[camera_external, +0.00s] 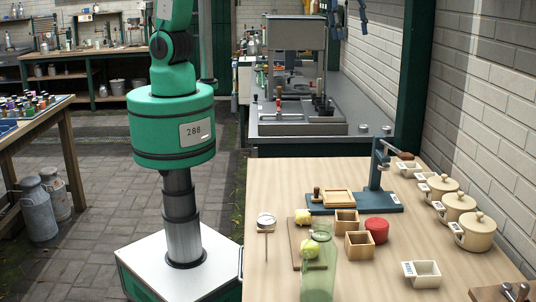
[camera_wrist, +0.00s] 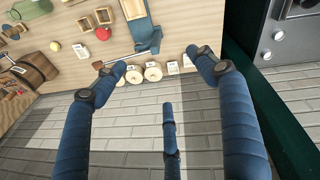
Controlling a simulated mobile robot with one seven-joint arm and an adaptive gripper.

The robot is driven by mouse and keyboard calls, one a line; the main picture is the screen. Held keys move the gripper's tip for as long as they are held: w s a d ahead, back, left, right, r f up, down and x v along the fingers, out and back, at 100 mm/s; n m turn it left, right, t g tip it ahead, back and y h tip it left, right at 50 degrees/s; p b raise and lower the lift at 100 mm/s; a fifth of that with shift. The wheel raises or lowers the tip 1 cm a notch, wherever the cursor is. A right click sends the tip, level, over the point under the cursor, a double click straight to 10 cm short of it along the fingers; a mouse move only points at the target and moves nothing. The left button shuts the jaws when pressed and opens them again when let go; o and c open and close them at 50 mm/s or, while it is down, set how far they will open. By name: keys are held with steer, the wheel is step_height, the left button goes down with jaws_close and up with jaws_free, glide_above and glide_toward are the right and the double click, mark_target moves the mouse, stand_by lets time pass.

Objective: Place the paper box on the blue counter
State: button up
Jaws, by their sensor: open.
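A small white open box with a label (camera_external: 421,273), perhaps the paper box, sits on the near right of the light wooden table (camera_external: 268,180). I cannot tell which is meant. No counter is plainly blue; a grey-blue counter (camera_external: 375,138) runs behind the wooden table. My gripper (camera_external: 350,32) hangs high at the top of the external view. In the wrist view its blue fingers (camera_wrist: 160,66) are spread wide and empty, well above the table's wall-side edge.
Lidded cream pots (camera_external: 458,205) line the wall side. A blue press (camera_external: 378,170), wooden boxes (camera_external: 346,222), a red round item (camera_external: 377,231) and a tall green glass bottle (camera_external: 318,268) crowd the table's middle. A brick wall (camera_external: 480,90) bounds the right.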

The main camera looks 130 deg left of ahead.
steer(key=s+d+r+m, duration=0.4)
steer(key=s+d+r, duration=0.25)
steer(key=s, duration=0.35)
steer(key=s+d+m+t, duration=0.1)
steer(key=s+d+m, duration=0.4)
steer(key=s, duration=0.7)
steer(key=s+d+m+t, duration=0.2)
steer(key=s+d+m, duration=0.3)
steer(key=s, duration=0.7)
steer(key=shift+d+f+m+h, duration=0.3)
steer(key=shift+d+f+m, duration=0.05)
steer(key=shift+f+m, duration=0.15)
steer(key=shift+s, duration=0.1)
step_height(320, 180, down, 10)
steer(key=b, duration=1)
steer(key=shift+o, duration=0.5)
steer(key=o, duration=0.6)
steer(key=shift+f, duration=0.1)
